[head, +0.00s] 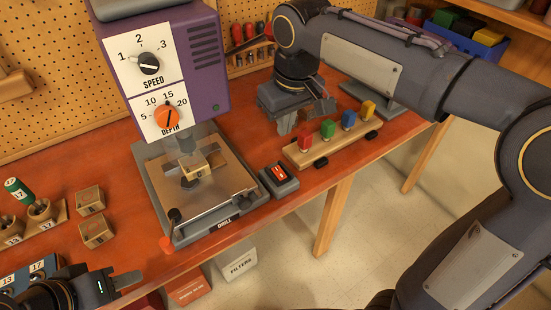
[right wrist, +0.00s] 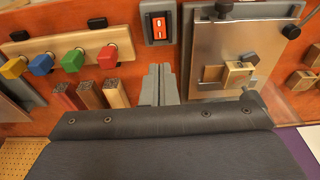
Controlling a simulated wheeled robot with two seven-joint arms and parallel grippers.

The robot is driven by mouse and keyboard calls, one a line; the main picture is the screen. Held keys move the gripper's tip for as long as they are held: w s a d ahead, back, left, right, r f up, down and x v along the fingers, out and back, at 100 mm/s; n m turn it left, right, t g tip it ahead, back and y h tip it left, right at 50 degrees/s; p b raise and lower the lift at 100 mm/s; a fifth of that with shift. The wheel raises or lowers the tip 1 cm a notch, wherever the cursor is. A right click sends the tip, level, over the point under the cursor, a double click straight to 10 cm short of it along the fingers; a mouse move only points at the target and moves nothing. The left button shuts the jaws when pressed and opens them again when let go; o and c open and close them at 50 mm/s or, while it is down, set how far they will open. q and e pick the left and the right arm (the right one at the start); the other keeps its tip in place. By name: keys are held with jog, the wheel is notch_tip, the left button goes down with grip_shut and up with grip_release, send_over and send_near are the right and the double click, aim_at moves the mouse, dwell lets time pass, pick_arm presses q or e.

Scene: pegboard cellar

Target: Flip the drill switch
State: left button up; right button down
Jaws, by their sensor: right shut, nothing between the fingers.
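The drill switch is a red rocker in a dark grey box (head: 278,178) on the bench, right of the drill's base (head: 180,222). It also shows at the top of the right wrist view (right wrist: 158,28). My right gripper (head: 281,130) is shut and empty behind the switch, apart from it. In the right wrist view its fingertips (right wrist: 159,68) are together and point towards the switch box. The purple drill (head: 205,95) has a speed dial (head: 149,63) and an orange depth dial (head: 167,117). My left gripper (head: 122,282) is at the lower left; its opening is unclear.
A wooden rack (head: 332,145) with red, green, blue and yellow knobs stands right of the switch. A wooden block (head: 194,164) sits on the drill plate. Small wooden blocks (head: 97,232) lie left of the drill. The bench's front edge is close to the switch.

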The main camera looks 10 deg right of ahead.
aim_at(277, 169)
jog(key=shift+f, duration=0.1)
jog(key=f, duration=0.4)
jog(key=w+f, duration=0.1)
jog(key=f, duration=0.4)
jog(key=w+f, duration=0.1)
jog(key=f, duration=0.3)
jog(key=shift+w+a+f, duration=0.1)
jog(key=shift+a+f, duration=0.25)
